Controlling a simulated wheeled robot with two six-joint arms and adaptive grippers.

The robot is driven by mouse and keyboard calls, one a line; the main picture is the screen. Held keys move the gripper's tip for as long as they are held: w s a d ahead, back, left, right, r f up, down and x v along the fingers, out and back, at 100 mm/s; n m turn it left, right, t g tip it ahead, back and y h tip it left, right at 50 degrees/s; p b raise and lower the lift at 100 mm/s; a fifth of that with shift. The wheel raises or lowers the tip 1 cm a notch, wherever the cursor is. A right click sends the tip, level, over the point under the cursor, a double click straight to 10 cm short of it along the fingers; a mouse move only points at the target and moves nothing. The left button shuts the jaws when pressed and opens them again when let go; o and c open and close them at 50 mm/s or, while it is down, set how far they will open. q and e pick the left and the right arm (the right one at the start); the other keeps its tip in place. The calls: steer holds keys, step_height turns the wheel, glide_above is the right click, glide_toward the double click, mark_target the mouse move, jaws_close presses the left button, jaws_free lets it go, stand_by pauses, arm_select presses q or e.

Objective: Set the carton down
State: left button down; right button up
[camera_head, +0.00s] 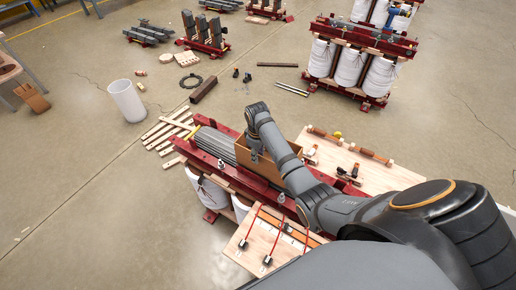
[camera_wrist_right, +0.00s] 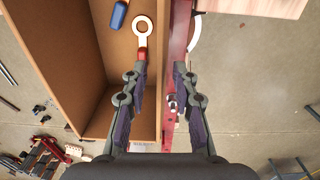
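The carton (camera_head: 272,168) is an open-topped brown box, partly hidden behind my right arm in the head view. It is by the red beams of the near core assembly, and I cannot tell what bears its weight. In the right wrist view the carton (camera_wrist_right: 68,50) shows from above, with a blue-ended item (camera_wrist_right: 118,15) and a pale ring with a red shank (camera_wrist_right: 143,32) inside. My right gripper (camera_wrist_right: 160,75) is open astride the carton's right wall, one finger inside and one outside, with gaps visible. My left gripper is out of view.
The near core (camera_head: 215,145) has red beams and white coils below. A wooden board with tools (camera_head: 360,178) lies to its right, another with red-handled tools (camera_head: 262,238) in front. A white bin (camera_head: 127,101) and wooden slats (camera_head: 168,132) are left. A finished assembly (camera_head: 352,62) stands back right.

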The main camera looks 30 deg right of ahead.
step_height(320, 180, up, 7)
steer(key=shift+f+b, duration=0.2)
steer(key=shift+b, duration=0.1)
